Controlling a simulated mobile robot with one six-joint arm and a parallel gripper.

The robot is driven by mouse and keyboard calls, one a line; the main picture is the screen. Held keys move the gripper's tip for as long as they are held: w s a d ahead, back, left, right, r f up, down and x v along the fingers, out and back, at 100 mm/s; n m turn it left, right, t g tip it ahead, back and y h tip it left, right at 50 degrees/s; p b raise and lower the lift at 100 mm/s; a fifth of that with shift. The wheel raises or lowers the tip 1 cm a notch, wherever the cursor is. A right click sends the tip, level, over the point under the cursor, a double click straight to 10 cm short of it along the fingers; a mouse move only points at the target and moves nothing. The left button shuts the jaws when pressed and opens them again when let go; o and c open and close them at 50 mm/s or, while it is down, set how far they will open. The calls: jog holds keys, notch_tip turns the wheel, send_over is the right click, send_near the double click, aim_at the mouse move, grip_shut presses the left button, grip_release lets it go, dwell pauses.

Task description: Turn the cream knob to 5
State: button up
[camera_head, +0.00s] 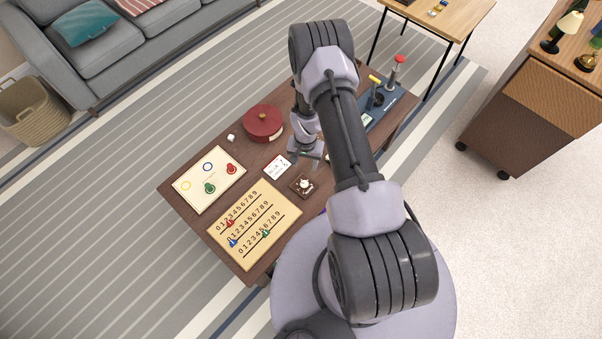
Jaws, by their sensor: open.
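The cream knob (305,184) sits on a small dark brown square base (296,191) on the wooden table, right of the number board. The marks around it are too small to read, so I cannot tell its setting. My gripper (306,160) is just above and behind the knob in the picture, apart from it as far as I can tell. It is open and nothing shows between its fingers. My arm comes over the table from the right and hides part of the tabletop.
A white card (277,167) lies left of the knob base. A number board (254,224) with coloured sliding pieces and a cream board (210,180) with coloured pieces lie further left. A round red box (263,123) stands behind. A blue panel (375,112) with levers is at the right.

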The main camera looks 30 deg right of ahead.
aim_at(305, 183)
notch_tip(305, 183, down, 16)
jog(key=b, duration=0.4)
jog(key=shift+r+b, duration=0.25)
jog(key=shift+b, duration=0.15)
jog(key=shift+c, duration=0.4)
jog(key=shift+s, duration=0.1)
grip_shut()
